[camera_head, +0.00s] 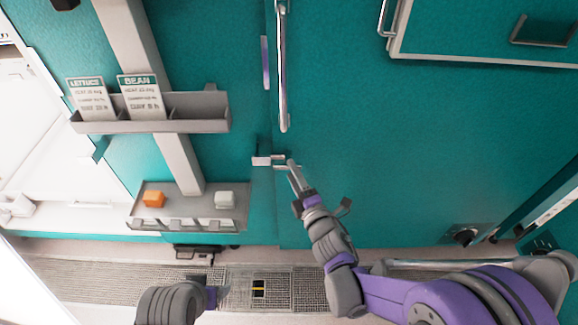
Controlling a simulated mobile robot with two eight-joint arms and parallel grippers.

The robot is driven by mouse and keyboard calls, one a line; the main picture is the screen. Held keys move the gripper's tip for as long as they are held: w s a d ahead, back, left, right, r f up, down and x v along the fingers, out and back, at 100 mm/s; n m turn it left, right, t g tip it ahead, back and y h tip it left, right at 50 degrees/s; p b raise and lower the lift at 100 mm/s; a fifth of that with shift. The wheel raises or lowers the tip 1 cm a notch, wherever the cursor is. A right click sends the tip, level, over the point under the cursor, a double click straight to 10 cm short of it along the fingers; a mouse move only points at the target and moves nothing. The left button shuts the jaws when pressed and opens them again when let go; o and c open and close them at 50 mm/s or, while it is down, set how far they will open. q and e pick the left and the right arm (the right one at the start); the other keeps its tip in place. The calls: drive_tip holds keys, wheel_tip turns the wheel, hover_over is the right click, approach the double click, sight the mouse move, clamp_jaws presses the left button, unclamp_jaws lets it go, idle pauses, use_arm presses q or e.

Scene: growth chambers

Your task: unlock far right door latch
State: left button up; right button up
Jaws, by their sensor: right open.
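The door latch (264,160) is a small silver bracket on the edge of the teal door (400,150), below the long vertical handle (283,70). A pale lever-like bar (296,176) slants down from it towards my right gripper. My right gripper (320,203) is open, just below and right of the latch, with its fingers spread near the bar's lower end. I cannot tell whether it touches the bar. My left gripper (213,297) shows partly at the bottom, low over the floor; its jaws are not clear.
A grey holder (210,113) with LETTUCE and BEAN cards is left of the door. Below it a tray (190,201) carries an orange block (153,199) and a white block (225,199). A floor grate (295,290) runs below. Another framed panel (480,60) is at upper right.

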sight(280, 159)
drive_tip(key=shift+x, duration=1.65)
clamp_jaws()
